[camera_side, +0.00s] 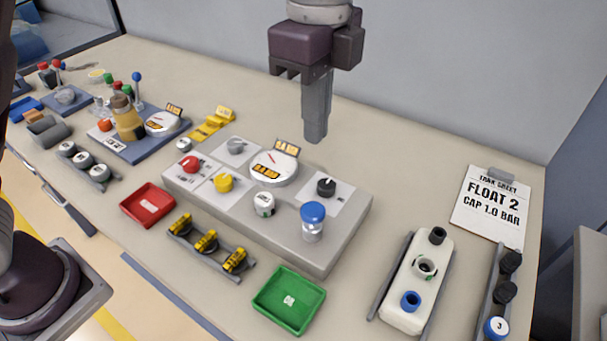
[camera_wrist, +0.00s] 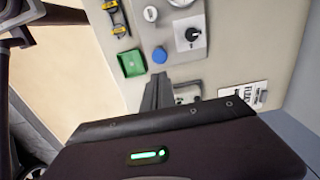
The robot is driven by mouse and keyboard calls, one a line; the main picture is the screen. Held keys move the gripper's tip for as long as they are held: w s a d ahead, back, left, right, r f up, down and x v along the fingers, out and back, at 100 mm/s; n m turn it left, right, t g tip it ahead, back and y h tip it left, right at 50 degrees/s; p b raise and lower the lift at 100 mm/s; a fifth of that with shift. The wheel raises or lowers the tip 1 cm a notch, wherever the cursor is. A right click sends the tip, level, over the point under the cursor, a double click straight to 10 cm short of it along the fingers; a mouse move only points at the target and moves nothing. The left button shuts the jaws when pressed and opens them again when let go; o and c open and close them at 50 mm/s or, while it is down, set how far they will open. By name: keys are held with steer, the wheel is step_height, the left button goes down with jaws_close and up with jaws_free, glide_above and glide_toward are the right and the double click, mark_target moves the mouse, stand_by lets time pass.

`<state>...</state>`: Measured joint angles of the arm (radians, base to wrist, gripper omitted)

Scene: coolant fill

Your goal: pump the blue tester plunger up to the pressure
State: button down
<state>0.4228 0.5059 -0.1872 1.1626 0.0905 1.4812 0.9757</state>
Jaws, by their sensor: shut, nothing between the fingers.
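The blue tester plunger (camera_side: 313,212) is a round blue knob on a pale clear-looking cylinder. It stands upright at the front right of the grey panel (camera_side: 290,238). The knob also shows in the wrist view (camera_wrist: 159,55), just beyond my fingers. My gripper (camera_side: 315,136) points down, shut and empty, in the air above the panel's back edge, apart from the plunger. Its fingers show in the wrist view (camera_wrist: 157,92). A white round gauge (camera_side: 273,168) with orange labels sits on the panel; its reading is too small to tell.
Red, yellow, grey and black knobs share the panel. A green tray (camera_side: 289,299) and red tray (camera_side: 148,205) lie in front. A white reservoir block (camera_side: 418,285) stands at the right. A task sheet (camera_side: 491,206) reads "FLOAT 2, CAP 1.0 BAR". Behind the panel is clear bench.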

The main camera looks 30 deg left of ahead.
mark_target(312, 210)
step_height(312, 210, down, 14)
steer(key=shift+f, duration=0.1)
stand_by(0.5)
steer(key=shift+s+f, duration=0.1)
steer(key=shift+f, duration=1.3)
step_height(312, 210, up, 14)
steer(key=shift+r, duration=0.25)
stand_by(0.8)
